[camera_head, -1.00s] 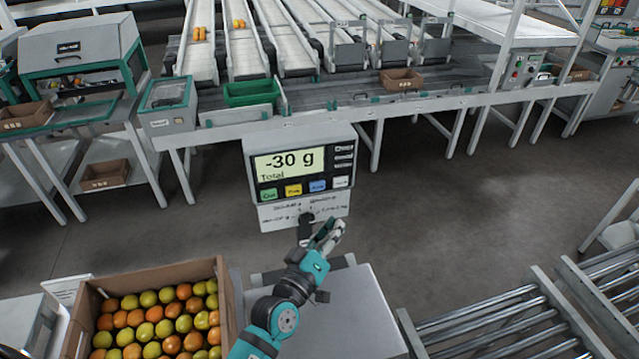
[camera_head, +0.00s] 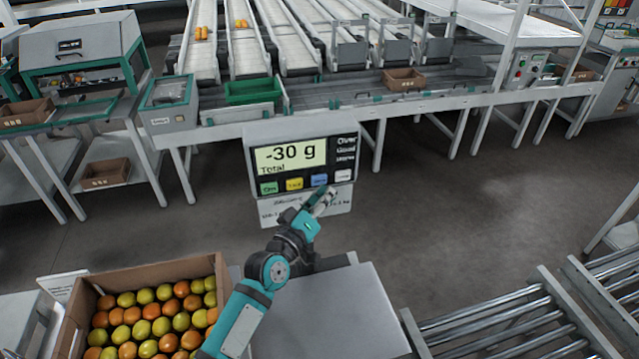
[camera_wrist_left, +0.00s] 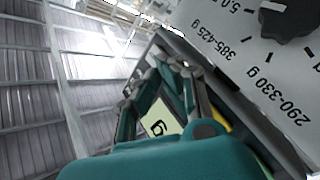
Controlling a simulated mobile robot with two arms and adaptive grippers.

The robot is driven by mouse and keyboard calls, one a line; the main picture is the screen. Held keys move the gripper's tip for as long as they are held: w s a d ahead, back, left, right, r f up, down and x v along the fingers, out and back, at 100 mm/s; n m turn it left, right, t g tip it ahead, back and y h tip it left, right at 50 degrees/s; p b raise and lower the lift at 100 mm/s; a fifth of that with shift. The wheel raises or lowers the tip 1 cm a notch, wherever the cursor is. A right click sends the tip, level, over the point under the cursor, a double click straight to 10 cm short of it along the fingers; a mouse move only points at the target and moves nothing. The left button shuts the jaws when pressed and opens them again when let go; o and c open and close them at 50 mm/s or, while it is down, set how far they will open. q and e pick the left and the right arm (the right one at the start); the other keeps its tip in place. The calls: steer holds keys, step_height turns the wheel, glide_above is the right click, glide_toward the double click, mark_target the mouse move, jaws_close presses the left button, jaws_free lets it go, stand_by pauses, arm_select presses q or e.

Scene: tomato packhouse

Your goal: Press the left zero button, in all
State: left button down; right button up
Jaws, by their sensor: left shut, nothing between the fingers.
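The scale's display unit (camera_head: 349,146) stands behind the weighing plate, its screen (camera_head: 290,156) reading "-30 g Total". Below the screen is a row of buttons: green (camera_head: 269,188), yellow (camera_head: 294,184), blue (camera_head: 319,180) and white (camera_head: 343,176). Their small labels are too blurred to read surely. My left gripper (camera_head: 327,194) is shut and empty, its tips just below the blue and white buttons. I cannot tell whether they touch. In the left wrist view the gripper (camera_wrist_left: 172,72) points along the display unit, partly covering the screen (camera_wrist_left: 161,118). My right gripper is out of view.
The bare weighing plate (camera_head: 335,310) lies under my left arm. A cardboard box of tomatoes (camera_head: 165,273) is at the left, a roller conveyor (camera_head: 500,325) at the right. A grading panel with weight ranges (camera_wrist_left: 245,45) and a dark knob (camera_wrist_left: 285,18) sits close to the wrist.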

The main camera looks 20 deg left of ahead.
arm_select(q)
steer(key=shift+w+a, duration=0.1)
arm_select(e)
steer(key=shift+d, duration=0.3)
arm_select(q)
steer(key=shift+w+a, duration=0.1)
steer(key=shift+w, duration=0.05)
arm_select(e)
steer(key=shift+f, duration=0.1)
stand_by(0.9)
arm_select(q)
steer(key=shift+w+a, duration=0.15)
steer(key=shift+w, duration=0.05)
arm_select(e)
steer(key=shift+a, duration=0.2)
arm_select(q)
steer(key=shift+w+a+r, duration=0.1)
steer(key=shift+w+a, duration=0.1)
steer(key=shift+w, duration=0.1)
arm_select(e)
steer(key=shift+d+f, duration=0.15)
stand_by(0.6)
arm_select(q)
steer(key=shift+s+d+p, duration=0.3)
steer(key=shift+s+d, duration=0.15)
steer(key=shift+s, duration=0.25)
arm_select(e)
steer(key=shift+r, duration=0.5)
